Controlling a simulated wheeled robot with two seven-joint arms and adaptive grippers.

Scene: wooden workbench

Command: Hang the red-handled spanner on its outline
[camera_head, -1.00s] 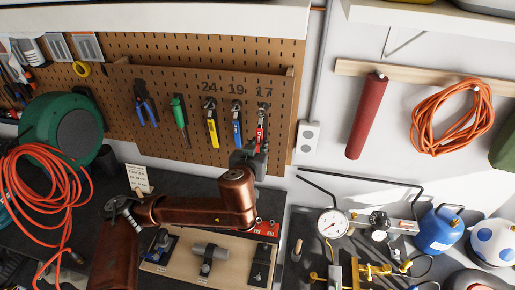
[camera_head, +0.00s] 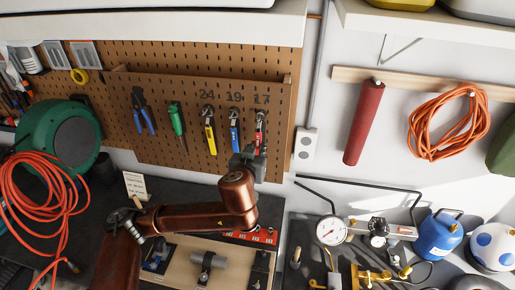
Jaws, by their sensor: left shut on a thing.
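The red-handled spanner (camera_head: 260,129) is upright against the pegboard (camera_head: 160,158) under the number 17, at the right of a row of spanners. My left gripper (camera_head: 255,151) is shut on the lower part of its handle. The gripper and the arm hide the spanner's lower end. Its head is over the dark outline below the 17. I cannot tell whether it rests on a peg. My right gripper is not in view.
The yellow-handled spanner (camera_head: 210,132) and the blue-handled spanner (camera_head: 234,131) hang close to the left. A green screwdriver (camera_head: 176,121) and blue pliers (camera_head: 142,112) hang farther left. A wall socket (camera_head: 305,145) is to the right. A pressure gauge (camera_head: 331,230) stands on the bench at lower right.

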